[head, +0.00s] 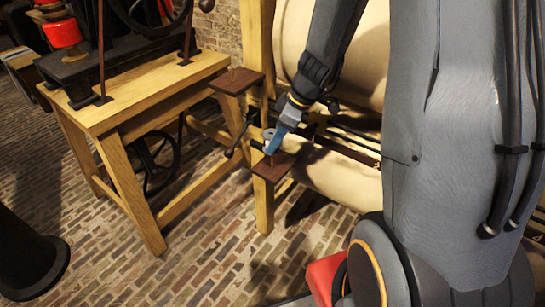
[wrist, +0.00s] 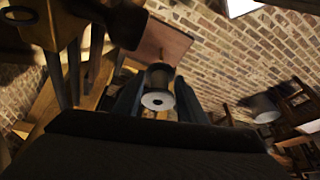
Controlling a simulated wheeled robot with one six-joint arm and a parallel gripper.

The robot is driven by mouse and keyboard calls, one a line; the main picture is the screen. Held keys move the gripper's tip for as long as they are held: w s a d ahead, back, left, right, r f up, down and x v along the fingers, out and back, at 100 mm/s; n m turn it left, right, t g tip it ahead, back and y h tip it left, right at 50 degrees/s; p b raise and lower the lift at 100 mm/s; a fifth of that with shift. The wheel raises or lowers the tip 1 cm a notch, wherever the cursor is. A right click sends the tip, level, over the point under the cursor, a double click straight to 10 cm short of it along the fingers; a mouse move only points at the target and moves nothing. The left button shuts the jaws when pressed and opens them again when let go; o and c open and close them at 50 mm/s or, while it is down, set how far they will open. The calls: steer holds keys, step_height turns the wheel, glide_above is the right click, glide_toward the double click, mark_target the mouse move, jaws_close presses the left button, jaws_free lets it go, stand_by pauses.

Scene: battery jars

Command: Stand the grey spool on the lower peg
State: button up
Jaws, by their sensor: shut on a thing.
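The grey spool (wrist: 158,101) is held between the two fingers of my gripper (wrist: 155,98) in the wrist view, with one round flange and its centre hole facing the camera. In the head view my gripper (head: 274,144), with blue fingers, is just above the lower brown plate (head: 283,168). Only a small grey part of the spool (head: 268,133) shows beside the fingers there. The lower peg is mostly hidden by the fingers. In the wrist view a brown plate (wrist: 172,40) lies beyond the spool. I cannot tell whether the spool touches the peg.
An upper brown plate (head: 238,80) with a thin peg is fixed to the wooden post (head: 264,205). A dark crank handle (head: 240,135) is close left of my gripper. A wooden table (head: 130,95) carrying machinery stands left. Large cream rollers (head: 335,165) are at right.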

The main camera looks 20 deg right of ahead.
mark_target(273, 163)
steer(key=shift+f, duration=3.5)
steer(key=shift+f+b, duration=0.15)
steer(key=shift+b, duration=0.35)
steer(key=o, duration=1)
steer(key=shift+o, duration=0.2)
